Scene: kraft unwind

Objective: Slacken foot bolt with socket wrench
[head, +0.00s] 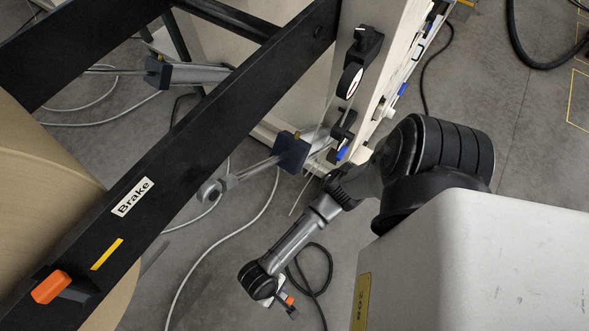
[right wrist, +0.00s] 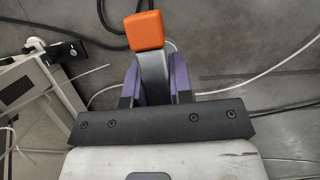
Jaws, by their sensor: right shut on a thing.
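My right gripper (head: 282,297) is low over the floor in the head view, at the end of my arm that comes in from the right. In the right wrist view its purple fingers (right wrist: 155,78) are shut on a grey tool with an orange end (right wrist: 145,31), which looks like the socket wrench. The orange also shows small in the head view (head: 289,300). The tool's working end is hidden. I cannot make out the foot bolt in either view. My left gripper is not in view.
The beige machine frame (right wrist: 45,85) stands left of the tool in the right wrist view. A black beam marked "Brake" (head: 150,178) crosses the head view, beside a kraft roll (head: 45,185). Cables, including a black loop (head: 318,262), lie on the grey floor.

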